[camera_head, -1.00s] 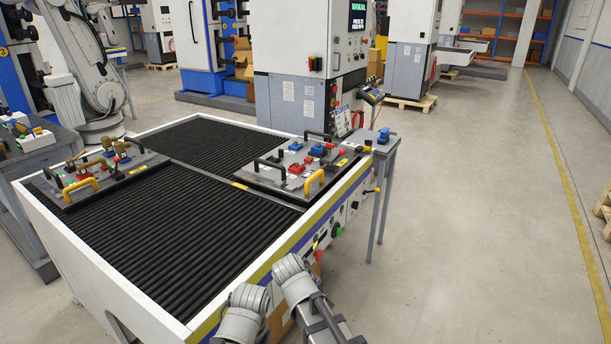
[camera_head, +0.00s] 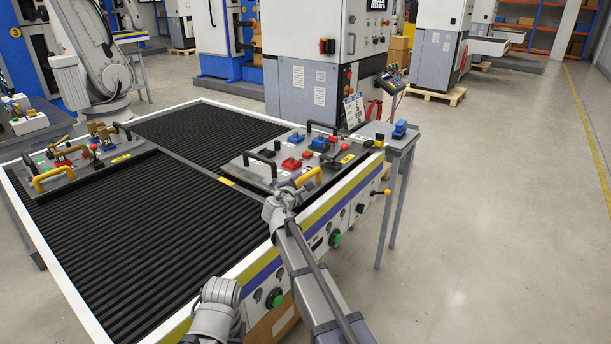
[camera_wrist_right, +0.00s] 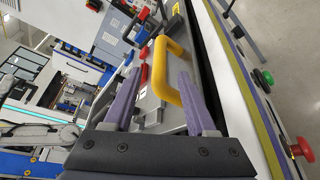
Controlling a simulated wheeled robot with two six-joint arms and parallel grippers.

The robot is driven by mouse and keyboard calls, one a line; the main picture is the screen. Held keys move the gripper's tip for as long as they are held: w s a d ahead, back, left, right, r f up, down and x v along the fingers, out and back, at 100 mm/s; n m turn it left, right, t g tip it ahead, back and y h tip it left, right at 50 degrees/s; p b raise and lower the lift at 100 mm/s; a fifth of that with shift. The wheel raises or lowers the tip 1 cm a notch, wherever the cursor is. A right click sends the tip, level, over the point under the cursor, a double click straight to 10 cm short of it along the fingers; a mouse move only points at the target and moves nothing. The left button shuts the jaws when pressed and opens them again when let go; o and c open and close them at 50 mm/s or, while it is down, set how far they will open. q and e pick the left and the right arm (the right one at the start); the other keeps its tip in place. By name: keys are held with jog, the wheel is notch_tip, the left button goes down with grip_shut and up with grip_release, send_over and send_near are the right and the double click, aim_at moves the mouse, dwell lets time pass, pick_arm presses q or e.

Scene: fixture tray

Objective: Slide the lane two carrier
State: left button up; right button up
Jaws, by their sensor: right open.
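A grey carrier plate (camera_head: 262,177) with black and yellow handles and red and blue parts sits at the right side of the roller table. A similar grey carrier plate (camera_head: 115,150) lies at the left. No lane number is readable. My right gripper (camera_head: 291,188) is at the near right corner of the right carrier, by its yellow handle (camera_head: 308,177). In the right wrist view, the open purple fingers (camera_wrist_right: 158,78) stand either side of the yellow handle (camera_wrist_right: 165,70). Contact cannot be told.
The black roller bed (camera_head: 140,235) is bare in front of the right carrier. A white and yellow-blue table rim (camera_head: 345,195) with buttons runs along the right. A small side table (camera_head: 385,135) and a white machine (camera_head: 315,70) stand behind.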

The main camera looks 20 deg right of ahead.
aim_at(306, 178)
jog(key=shift+b+x, duration=0.85)
jog(key=shift+x, duration=3.05)
jog(key=shift+s, duration=0.1)
grip_shut()
